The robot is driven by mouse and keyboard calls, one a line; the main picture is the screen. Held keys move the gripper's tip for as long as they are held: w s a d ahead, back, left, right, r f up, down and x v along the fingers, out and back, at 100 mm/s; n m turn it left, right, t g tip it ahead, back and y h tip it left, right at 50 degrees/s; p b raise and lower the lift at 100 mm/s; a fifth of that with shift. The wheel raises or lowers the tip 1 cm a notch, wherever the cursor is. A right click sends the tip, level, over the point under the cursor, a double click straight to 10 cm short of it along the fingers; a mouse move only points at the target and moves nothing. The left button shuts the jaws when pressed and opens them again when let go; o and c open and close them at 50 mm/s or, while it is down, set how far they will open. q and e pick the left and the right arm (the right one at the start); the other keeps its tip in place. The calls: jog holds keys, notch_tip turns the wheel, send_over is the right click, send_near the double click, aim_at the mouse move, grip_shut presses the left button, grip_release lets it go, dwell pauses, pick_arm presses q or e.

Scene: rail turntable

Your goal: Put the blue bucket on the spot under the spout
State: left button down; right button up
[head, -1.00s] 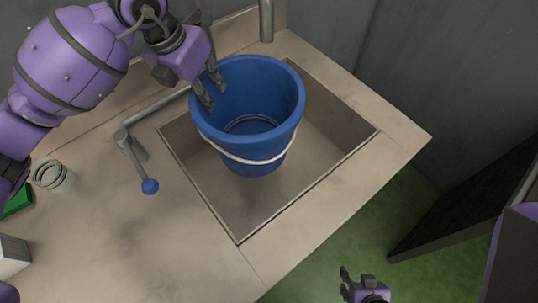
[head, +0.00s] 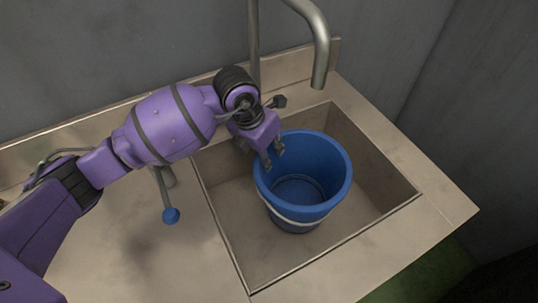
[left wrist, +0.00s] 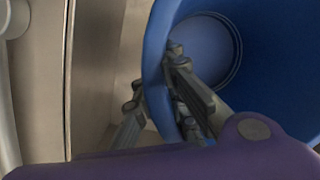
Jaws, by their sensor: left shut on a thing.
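The blue bucket (head: 301,226) with a white handle band is upright in the sink basin (head: 385,195), under or near the spout; I cannot tell whether it touches the basin floor. The spout (head: 320,62) hangs from a grey pipe at the back, and its open end is above and behind the bucket. My left gripper (head: 273,158) is shut on the bucket's left rear rim. In the left wrist view the fingers (left wrist: 180,95) straddle the rim of the bucket (left wrist: 155,50), one inside it. The spot under the bucket is hidden. My right gripper is out of view.
Grey walls close off the back and right. Green floor (head: 425,278) shows at the lower right.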

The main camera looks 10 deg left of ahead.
pick_arm(q)
jog(key=shift+f, duration=0.4)
jog(key=shift+f, duration=0.2)
jog(key=c, duration=1.8)
grip_release()
jog(key=shift+o, duration=0.2)
jog(key=shift+r, duration=0.15)
jog(key=v, duration=1.2)
